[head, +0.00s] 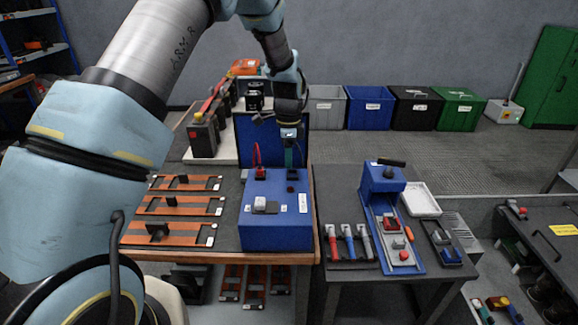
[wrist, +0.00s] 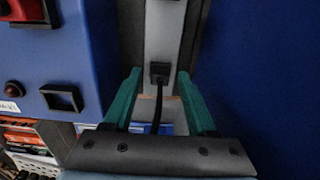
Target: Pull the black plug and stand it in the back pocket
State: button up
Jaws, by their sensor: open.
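The black plug (wrist: 160,72) sits in a pale grey strip (wrist: 163,30) in the wrist view, with its black cable running down between my fingers. My gripper (wrist: 160,88) is open, with a green finger on each side of the cable and plug and gaps on both sides. In the head view my gripper (head: 289,155) points down behind the blue box (head: 275,225); the plug is hidden there. A black-framed square opening (wrist: 60,98) is in the box's top near its back edge, also in the head view (head: 292,174). I cannot tell whether this is the back pocket.
A blue panel (wrist: 270,80) stands close on the wrist view's right. A red plug (head: 260,173) with a red cable and a red button (head: 291,189) are on the box top. Orange bars (head: 172,205) lie left; a side table (head: 345,195) with tools stands right.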

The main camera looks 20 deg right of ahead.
jog(key=shift+c, duration=0.3)
dwell(0.5)
grip_shut()
jog(key=shift+r, duration=0.1)
dwell(1.3)
jog(key=shift+r+p, duration=2.2)
jog(key=shift+r, duration=0.75)
